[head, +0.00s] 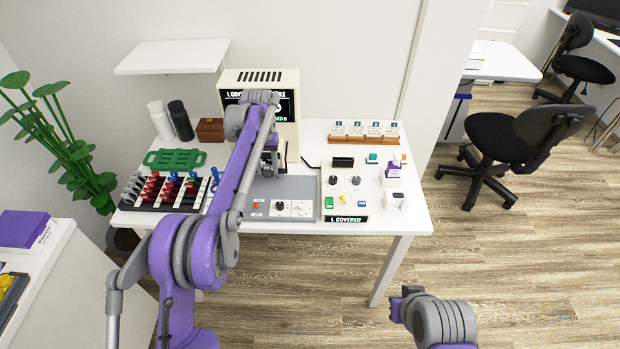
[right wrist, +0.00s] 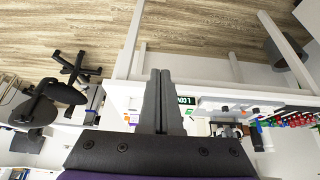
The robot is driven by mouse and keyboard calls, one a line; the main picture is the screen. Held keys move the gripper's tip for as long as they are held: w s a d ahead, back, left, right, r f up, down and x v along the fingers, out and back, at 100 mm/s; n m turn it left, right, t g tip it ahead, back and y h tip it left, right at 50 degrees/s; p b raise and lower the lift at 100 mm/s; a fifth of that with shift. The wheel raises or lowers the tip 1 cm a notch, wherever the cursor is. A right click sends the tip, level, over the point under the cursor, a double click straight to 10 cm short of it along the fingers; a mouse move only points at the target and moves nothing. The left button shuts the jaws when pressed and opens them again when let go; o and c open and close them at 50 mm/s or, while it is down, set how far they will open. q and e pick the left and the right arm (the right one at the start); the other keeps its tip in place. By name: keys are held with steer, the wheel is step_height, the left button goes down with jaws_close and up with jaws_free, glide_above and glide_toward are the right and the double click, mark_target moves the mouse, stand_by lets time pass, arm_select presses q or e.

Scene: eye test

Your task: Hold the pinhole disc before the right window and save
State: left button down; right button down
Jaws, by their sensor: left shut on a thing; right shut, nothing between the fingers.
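The cream tester (head: 288,144) stands at the back middle of the white table. Its dark screen (head: 286,107) shows partly readable text with "COVERED". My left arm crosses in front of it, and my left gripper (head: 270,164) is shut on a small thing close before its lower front. That thing is mostly hidden, so I cannot confirm by sight that it is the pinhole disc or which window it faces. The windows are hidden too. A control panel (head: 345,205) with knobs, coloured buttons and a sign reading "L COVERED" (head: 346,219) stands right. My right gripper (right wrist: 160,103) is shut and empty, off the table's front.
A black rack (head: 155,208) with several coloured-handled pieces and a green tray (head: 175,159) lie left. Two bottles (head: 181,120) and a brown box (head: 210,129) stand behind.

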steer(key=w+a+r+m+t+y, duration=0.1)
steer(key=w+r+m, duration=0.1)
steer(key=w+m, duration=0.4)
steer(key=w+a+r+m, duration=0.1)
steer(key=w+r+m, duration=0.2)
steer(key=w+m, duration=0.35)
steer(key=m+t+y, duration=0.1)
steer(key=m+t, duration=0.1)
steer(key=m, duration=1)
glide_above(362, 204)
steer(key=shift+s+d+f, duration=0.3)
steer(key=shift+s+f, duration=0.05)
steer(key=shift+f, duration=0.35)
steer(key=shift+f, duration=4.4)
steer(key=shift+f, duration=0.15)
steer(key=shift+f, duration=0.25)
